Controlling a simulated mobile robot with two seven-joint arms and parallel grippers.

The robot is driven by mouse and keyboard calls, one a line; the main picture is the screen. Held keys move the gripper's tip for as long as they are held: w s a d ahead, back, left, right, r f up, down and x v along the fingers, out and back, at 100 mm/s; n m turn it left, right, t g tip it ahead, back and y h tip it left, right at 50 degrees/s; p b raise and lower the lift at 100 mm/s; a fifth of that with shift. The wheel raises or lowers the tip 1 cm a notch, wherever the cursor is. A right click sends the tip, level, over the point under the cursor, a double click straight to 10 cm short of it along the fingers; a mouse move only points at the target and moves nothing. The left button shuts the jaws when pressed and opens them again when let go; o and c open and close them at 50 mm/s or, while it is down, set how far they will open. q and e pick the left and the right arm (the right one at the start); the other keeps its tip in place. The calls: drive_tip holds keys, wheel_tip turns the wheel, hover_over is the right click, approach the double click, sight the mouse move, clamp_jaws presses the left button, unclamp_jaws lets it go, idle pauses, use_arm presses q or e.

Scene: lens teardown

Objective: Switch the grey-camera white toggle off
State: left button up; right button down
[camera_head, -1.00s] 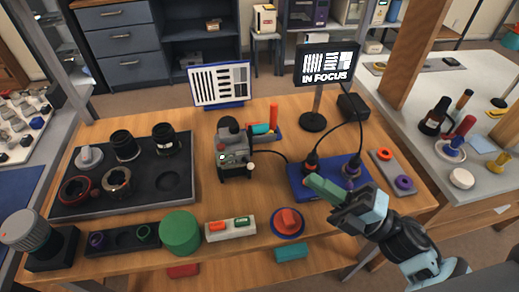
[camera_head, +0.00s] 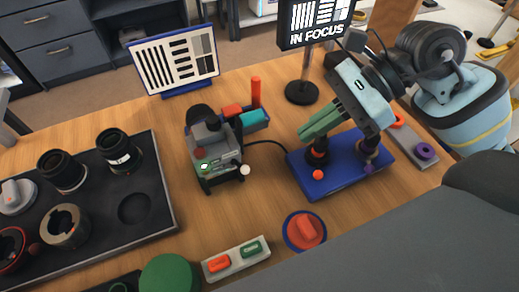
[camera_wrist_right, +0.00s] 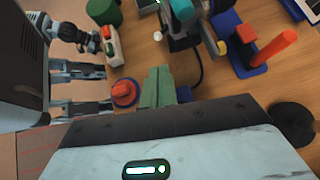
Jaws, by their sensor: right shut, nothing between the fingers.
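The grey camera (camera_head: 213,150) stands upright on the wooden table, left of centre in the head view. Its white toggle (camera_head: 245,170) is a small round knob low on its right side; I cannot tell its setting. A small light on the camera's front glows pale.
The blue board (camera_head: 343,178) with dark plugs lies right of the camera. A red knob on a blue disc (camera_head: 304,231) and a grey block with orange and green switches (camera_head: 236,259) lie in front. A dark lens tray (camera_head: 160,205) is left. An "IN FOCUS" screen (camera_head: 316,22) stands behind.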

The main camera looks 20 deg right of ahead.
sight(241, 167)
drive_tip(key=shift+p+x, duration=0.3)
drive_tip(key=shift+x, duration=4.7)
drive_tip(key=shift+d, duration=0.1)
